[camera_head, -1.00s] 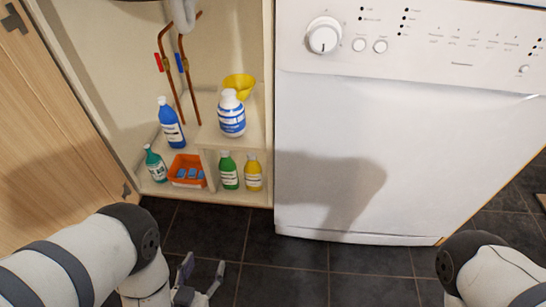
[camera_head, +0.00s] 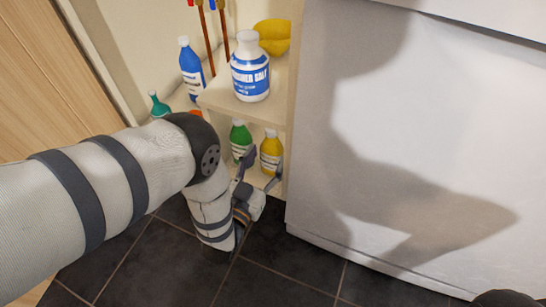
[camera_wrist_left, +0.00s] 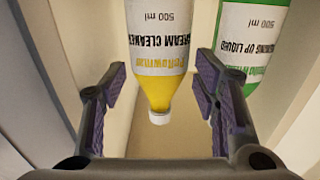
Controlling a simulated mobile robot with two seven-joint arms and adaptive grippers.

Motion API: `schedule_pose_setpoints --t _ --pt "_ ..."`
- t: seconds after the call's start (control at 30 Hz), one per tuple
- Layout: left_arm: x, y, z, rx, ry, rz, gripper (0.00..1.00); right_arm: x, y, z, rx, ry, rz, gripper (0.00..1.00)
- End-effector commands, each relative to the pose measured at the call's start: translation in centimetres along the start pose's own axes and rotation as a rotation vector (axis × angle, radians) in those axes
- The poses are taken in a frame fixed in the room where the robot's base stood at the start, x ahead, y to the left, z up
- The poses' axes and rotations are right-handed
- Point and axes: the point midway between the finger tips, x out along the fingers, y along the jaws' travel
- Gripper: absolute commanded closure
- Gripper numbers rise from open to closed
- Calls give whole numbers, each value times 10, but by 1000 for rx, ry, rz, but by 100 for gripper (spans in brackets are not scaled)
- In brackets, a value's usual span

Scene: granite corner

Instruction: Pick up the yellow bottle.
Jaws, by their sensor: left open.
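The yellow bottle (camera_head: 271,150) stands upright at the right end of the cabinet's lower shelf, its base partly hidden by my gripper. My left gripper (camera_head: 262,170) is open just in front of it, fingers towards the shelf. In the left wrist view the yellow bottle (camera_wrist_left: 158,60) appears upside down, with a white cap and a white label. It lies between the open fingers of my left gripper (camera_wrist_left: 162,80), with a gap on each side. My right gripper is not in view.
A green bottle (camera_head: 240,138) stands close beside the yellow one. A white-and-blue container (camera_head: 250,70) and a yellow bowl (camera_head: 272,36) sit on the upper shelf (camera_head: 265,108). The white appliance (camera_head: 370,130) borders the cabinet on the right. A blue bottle (camera_head: 190,68) stands left.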

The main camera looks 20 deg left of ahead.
Motion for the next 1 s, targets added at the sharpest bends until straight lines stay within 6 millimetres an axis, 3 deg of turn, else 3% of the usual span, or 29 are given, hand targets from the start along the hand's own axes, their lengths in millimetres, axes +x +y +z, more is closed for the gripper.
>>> schedule_pose_setpoints --t 0.1,0.33,0.6,0.87,1.0 --pt "16 0 2 0 0 -1 45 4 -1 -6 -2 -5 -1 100" --pt "18 0 0 1 -1 0 45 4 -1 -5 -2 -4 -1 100" --pt "19 0 -1 1 2 0 99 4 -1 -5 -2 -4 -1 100" --pt "18 0 -3 1 2 0 99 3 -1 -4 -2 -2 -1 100" --pt "19 0 -19 1 4 0 99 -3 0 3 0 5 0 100"
